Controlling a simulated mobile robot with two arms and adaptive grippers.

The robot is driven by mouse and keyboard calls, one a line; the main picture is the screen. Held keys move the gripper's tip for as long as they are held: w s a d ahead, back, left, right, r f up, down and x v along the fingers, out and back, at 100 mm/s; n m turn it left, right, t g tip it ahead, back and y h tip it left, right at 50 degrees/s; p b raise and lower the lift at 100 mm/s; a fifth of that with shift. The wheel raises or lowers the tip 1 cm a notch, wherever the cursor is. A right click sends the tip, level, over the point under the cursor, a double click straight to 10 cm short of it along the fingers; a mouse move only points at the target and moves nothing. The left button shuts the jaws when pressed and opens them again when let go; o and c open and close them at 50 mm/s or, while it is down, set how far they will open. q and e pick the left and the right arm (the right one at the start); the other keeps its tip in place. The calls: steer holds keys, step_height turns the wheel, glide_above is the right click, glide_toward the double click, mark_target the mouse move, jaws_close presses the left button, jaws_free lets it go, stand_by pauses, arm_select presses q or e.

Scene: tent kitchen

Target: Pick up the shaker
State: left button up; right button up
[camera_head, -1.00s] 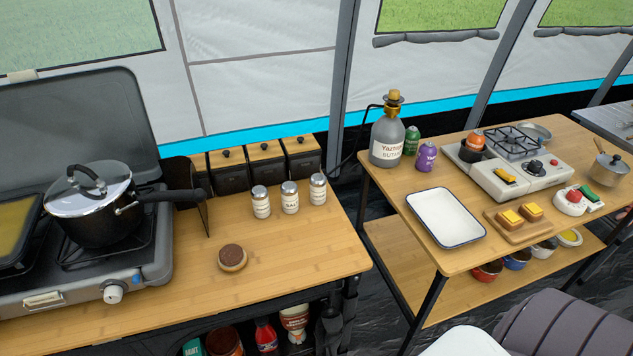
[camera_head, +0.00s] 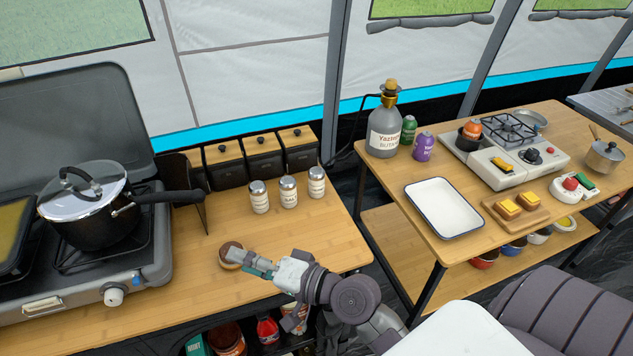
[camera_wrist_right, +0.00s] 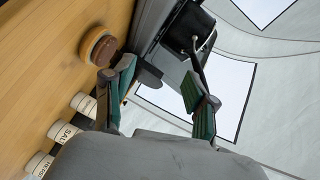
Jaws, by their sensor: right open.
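Three white shakers with metal tops stand upright in a row on the left table: a left one (camera_head: 259,197), a middle one (camera_head: 289,192) labelled SALT, and a right one (camera_head: 317,183). My right gripper (camera_head: 246,264) is open and empty, above the table in front of the shakers and close to the round brown-topped piece. In the right wrist view its two green-padded fingers (camera_wrist_right: 158,92) are spread apart. The shakers show there at the left, the SALT one (camera_wrist_right: 65,134) in the middle, apart from the fingers. My left gripper is not in view.
The round brown-topped piece (camera_head: 231,254) sits on the table (camera_head: 180,290). Black canisters (camera_head: 262,160) with wooden lids stand behind the shakers. A pot (camera_head: 95,212) on the stove is at the left. The table right of the shakers is clear.

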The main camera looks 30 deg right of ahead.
steer(key=w+d+r+m+t+h, duration=0.2)
steer(key=w+d+r+m+t, duration=0.4)
steer(key=m, duration=0.3)
steer(key=m+g+h, duration=0.4)
steer(key=m+h, duration=1.1)
steer(key=m, duration=0.9)
glide_above(318, 185)
steer(key=v, duration=0.5)
step_height(318, 185, down, 4)
step_height(318, 185, down, 8)
steer(key=b, duration=0.3)
steer(key=shift+s+a+r, duration=0.1)
steer(key=shift+s, duration=0.05)
steer(key=shift+f+b, duration=0.25)
steer(key=shift+b, duration=0.05)
steer(key=shift+w+d+r, duration=0.2)
steer(key=shift+w+r, duration=0.05)
steer(key=shift+w, duration=0.25)
steer(key=x, duration=0.6)
steer(key=shift+w+d+f, duration=0.1)
steer(key=shift+w+d, duration=0.05)
steer(key=shift+w, duration=0.1)
steer(key=c, duration=1)
